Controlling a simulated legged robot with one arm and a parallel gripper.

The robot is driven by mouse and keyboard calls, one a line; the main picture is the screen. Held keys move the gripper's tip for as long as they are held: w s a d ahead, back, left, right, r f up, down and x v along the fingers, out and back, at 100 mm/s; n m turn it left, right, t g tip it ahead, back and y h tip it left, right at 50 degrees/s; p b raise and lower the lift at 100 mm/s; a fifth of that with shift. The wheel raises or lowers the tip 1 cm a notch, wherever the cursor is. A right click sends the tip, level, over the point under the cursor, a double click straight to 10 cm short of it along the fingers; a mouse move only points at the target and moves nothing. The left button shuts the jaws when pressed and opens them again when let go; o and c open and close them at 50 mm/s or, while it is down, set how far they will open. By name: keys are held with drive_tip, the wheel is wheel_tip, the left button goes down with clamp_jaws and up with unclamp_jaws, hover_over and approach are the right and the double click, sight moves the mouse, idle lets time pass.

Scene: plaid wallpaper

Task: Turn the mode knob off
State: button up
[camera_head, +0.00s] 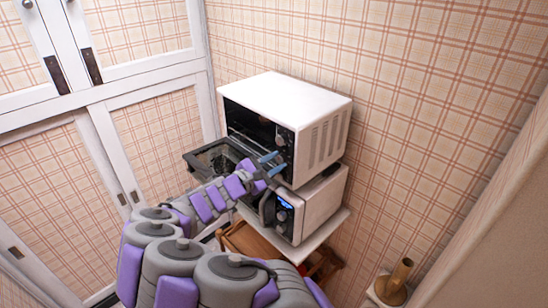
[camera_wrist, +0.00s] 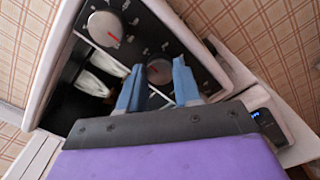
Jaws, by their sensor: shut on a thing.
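A white toaster oven (camera_head: 300,95) stands on top of a second appliance, with a dark control panel on its right front. In the wrist view, one round grey knob (camera_wrist: 104,28) with a red mark is at the upper left of the panel. A second knob (camera_wrist: 158,72), also with a red mark, sits between the blue fingertips. My gripper (camera_head: 275,164) is at the panel in the head view, and its fingers (camera_wrist: 158,84) are shut on this second knob in the wrist view. The panel's small symbols are too blurred to read, so which knob is the mode knob is unclear.
The oven's glass door (camera_head: 195,164) hangs open to the left of my gripper. A white microwave (camera_head: 320,205) with a lit blue display is below. White cabinets (camera_head: 95,95) stand at left. A brown cylindrical object (camera_head: 400,275) is at lower right.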

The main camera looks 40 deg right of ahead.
drive_tip(key=shift+f+n, duration=0.2)
drive_tip(key=shift+n, duration=0.1)
drive_tip(key=o, duration=1)
drive_tip(key=shift+w, duration=0.15)
drive_tip(key=shift+o, duration=0.2)
drive_tip(key=shift+r, duration=0.1)
drive_tip(key=shift+a, duration=0.5)
drive_tip(key=s+a+b, duration=0.1)
drive_tip(key=a, duration=1.5)
drive_tip(key=shift+s+a, duration=0.25)
